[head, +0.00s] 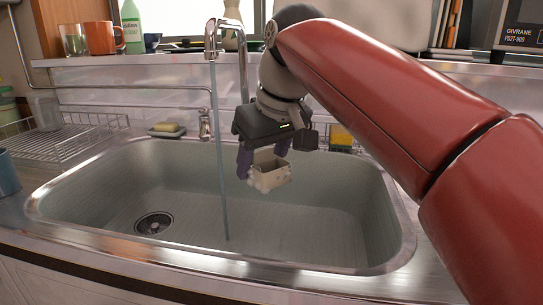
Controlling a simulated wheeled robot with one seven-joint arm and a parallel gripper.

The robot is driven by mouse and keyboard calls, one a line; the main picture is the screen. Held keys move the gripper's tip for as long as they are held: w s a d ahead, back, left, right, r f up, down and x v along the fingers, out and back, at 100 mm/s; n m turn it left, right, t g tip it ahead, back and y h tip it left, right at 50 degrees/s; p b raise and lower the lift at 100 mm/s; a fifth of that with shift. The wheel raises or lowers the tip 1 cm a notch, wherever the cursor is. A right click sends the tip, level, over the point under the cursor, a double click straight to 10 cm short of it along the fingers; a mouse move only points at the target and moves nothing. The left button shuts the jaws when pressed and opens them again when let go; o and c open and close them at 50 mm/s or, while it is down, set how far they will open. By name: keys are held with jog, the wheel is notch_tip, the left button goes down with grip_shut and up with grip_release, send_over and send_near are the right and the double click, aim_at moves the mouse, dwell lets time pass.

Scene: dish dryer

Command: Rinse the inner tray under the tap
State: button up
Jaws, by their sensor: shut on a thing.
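My gripper (264,166) hangs over the middle of the sink (320,225) and points down. It is shut on the inner tray (270,177), a small pale beige box with some whitish patches on its lower part. The tray is held above the basin floor. The tap (229,35) stands behind the sink, and a thin stream of water (219,160) falls from it into the basin. The tray is to the right of the stream, apart from it in the picture. The fingers' grip on the tray is partly hidden.
A drain (154,223) lies at the basin's left. A wire rack (60,137) stands left of the sink. A soap dish with a sponge (166,129) and a yellow sponge (341,135) sit behind the basin. A shelf above holds an orange mug (104,38) and a green bottle (132,25).

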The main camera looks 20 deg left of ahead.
jog(key=w+a+f+p, duration=0.2)
jog(key=w+a+p, duration=0.3)
jog(key=a, duration=0.5)
jog(key=shift+w+p, duration=0.2)
jog(key=shift+p, duration=0.1)
jog(key=shift+w+d, duration=0.1)
jog(key=shift+w, duration=0.1)
dwell(0.5)
jog(key=shift+w+d+f+p, duration=0.1)
jog(key=shift+w+d+p, duration=0.15)
jog(key=shift+w+p, duration=0.1)
jog(key=shift+s+a, duration=0.1)
jog(key=shift+s, duration=0.1)
jog(key=shift+s+a, duration=0.2)
jog(key=shift+s, duration=0.15)
jog(key=shift+w, duration=0.15)
jog(key=shift+w+d, duration=0.3)
jog(key=shift+w, duration=0.1)
